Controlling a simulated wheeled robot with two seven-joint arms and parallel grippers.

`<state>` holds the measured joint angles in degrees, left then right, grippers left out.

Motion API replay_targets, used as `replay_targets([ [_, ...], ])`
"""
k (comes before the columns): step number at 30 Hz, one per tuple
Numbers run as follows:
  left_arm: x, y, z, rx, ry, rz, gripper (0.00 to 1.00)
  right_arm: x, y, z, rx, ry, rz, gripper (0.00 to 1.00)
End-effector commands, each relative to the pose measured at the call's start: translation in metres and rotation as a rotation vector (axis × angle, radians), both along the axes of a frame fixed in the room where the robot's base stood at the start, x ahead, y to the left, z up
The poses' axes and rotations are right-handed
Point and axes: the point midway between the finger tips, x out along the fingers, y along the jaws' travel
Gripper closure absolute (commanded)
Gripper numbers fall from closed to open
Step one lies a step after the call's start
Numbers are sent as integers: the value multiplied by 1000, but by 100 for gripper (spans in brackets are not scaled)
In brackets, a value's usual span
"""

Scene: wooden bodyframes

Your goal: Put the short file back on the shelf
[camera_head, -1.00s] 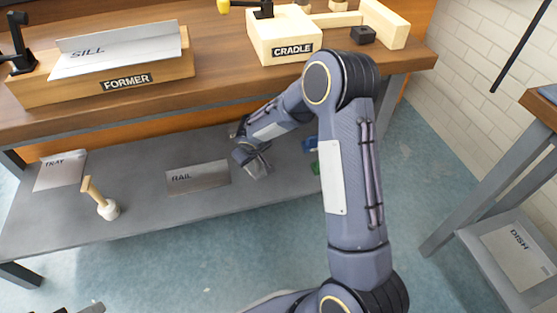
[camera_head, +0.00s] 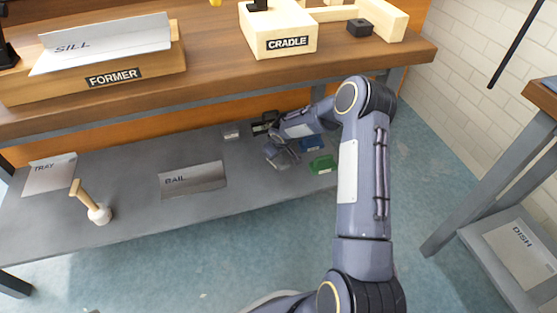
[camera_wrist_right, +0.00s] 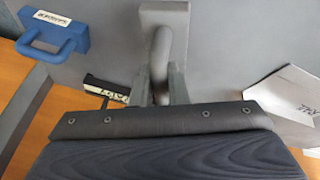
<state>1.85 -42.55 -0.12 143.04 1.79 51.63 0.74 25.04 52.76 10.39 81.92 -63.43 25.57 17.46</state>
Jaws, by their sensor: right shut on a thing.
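My right gripper (camera_head: 279,152) reaches low over the grey shelf under the bench. In the right wrist view, its fingers (camera_wrist_right: 160,88) are shut on the handle of a grey block (camera_wrist_right: 165,14). That grey block also shows at the gripper in the head view (camera_head: 278,164). I see no readable label on it, so I cannot tell whether it is the short file. Whether it touches the shelf (camera_head: 135,165) is unclear. My left gripper is not in view.
A blue handled block (camera_head: 312,143), a green one (camera_head: 322,165), a black piece (camera_head: 264,120) and a small grey block (camera_head: 231,131) are near the gripper. The RAIL plate (camera_head: 193,182), TRAY plate (camera_head: 50,175) and a wooden-handled tool (camera_head: 92,204) lie left. The bench top (camera_head: 215,65) overhangs the shelf.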

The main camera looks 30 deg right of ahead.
Motion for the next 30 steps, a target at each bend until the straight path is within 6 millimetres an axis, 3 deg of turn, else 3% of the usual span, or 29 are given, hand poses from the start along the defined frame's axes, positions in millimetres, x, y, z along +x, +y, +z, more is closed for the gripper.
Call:
replay_targets([
  [3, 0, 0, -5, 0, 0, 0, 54, 2, -9, -11, 0, -1, -5, 100],
  [8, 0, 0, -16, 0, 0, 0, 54, 2, -7, -37, 1, 0, -2, 100],
  [20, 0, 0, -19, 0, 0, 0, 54, 2, -7, -42, 0, -1, -1, 100],
  [21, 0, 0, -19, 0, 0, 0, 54, 2, -7, -42, -1, 0, -1, 83],
  [25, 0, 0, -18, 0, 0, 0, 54, 2, -7, -41, -1, 1, -1, 66],
  [30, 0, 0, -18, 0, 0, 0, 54, 1, -7, -41, -1, 1, -1, 64],
])
